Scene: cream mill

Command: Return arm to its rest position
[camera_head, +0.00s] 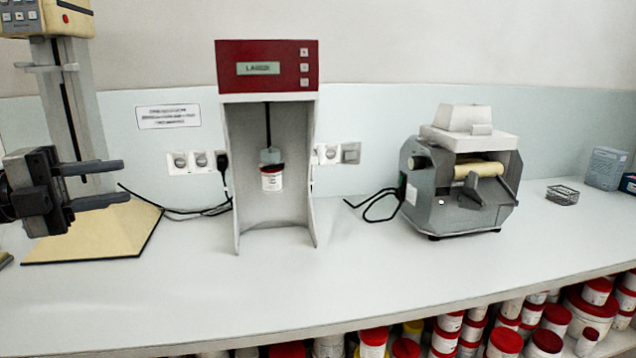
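My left gripper (98,184) comes in from the left edge, in front of a tall stand. Its two dark fingers point right and are spread apart, with nothing between them. My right gripper does not show. A mixer (267,66) with a red head and a display stands in the middle of the counter. A small white jar (271,181) hangs or sits at its shaft, above the counter. The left gripper is apart from the mixer and the jar, to their left.
A stand with a beige base (100,232) and a column (72,110) is at the left. A grey roller mill (460,180) stands right of the mixer. A wire basket (562,195) and box (606,168) are at far right. The white counter (300,290) is clear in front. Red-lidded jars (505,341) fill the shelf below.

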